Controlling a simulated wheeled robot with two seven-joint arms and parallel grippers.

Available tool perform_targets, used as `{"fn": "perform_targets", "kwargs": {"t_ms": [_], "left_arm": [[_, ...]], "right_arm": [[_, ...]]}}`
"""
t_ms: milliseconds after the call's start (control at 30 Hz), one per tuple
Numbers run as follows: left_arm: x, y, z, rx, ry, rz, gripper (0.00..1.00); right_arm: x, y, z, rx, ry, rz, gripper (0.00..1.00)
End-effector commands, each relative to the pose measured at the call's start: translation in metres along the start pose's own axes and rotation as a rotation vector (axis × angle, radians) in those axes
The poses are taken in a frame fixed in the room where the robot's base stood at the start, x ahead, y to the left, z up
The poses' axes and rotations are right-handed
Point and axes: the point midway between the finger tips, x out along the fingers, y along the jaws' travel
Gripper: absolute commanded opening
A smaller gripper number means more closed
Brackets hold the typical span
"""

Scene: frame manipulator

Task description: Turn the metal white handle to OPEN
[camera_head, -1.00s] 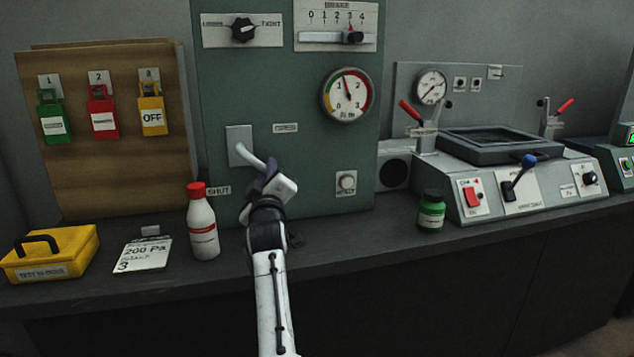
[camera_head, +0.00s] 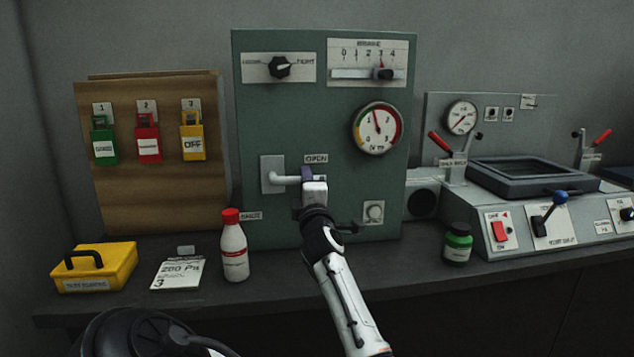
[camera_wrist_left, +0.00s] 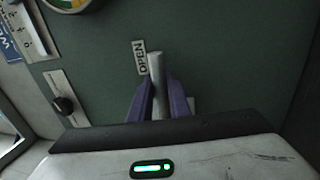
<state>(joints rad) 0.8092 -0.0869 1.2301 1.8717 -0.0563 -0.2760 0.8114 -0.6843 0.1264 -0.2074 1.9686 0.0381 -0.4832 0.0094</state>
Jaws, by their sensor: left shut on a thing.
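The white metal handle (camera_head: 284,179) comes out of a pale plate (camera_head: 267,168) on the green panel and lies about level, pointing right. Its end is just below the OPEN label (camera_head: 316,159). My left gripper (camera_head: 308,176) is shut on the handle's end. In the left wrist view, the purple fingers (camera_wrist_left: 160,100) press on both sides of the pale handle bar (camera_wrist_left: 157,80), with the OPEN label (camera_wrist_left: 140,57) beside it. The lower label (camera_head: 251,216) on the panel is too blurred to read. My right gripper is not in view.
A white bottle with a red cap (camera_head: 234,250) and a green bottle (camera_head: 457,245) stand on the bench on either side of my arm.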

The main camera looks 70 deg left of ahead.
Motion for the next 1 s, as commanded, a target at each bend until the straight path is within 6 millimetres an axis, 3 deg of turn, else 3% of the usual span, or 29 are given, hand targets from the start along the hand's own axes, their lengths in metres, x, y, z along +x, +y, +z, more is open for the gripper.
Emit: {"fn": "perform_targets", "kwargs": {"t_ms": [533,567,667,1000], "left_arm": [[0.0024,0.0086,-0.0060,-0.035,0.016,0.014,0.00],[0.0024,0.0087,-0.0061,-0.035,0.017,0.014,0.18],[0.0023,0.0081,-0.0060,-0.034,0.016,0.013,0.35],[-0.0015,0.0041,-0.0047,-0.027,0.013,0.005,0.35]], "right_arm": [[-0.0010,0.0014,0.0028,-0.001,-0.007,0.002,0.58],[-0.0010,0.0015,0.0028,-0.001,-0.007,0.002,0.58],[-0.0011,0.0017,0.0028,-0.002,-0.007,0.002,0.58],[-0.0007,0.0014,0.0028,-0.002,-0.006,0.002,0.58]]}}
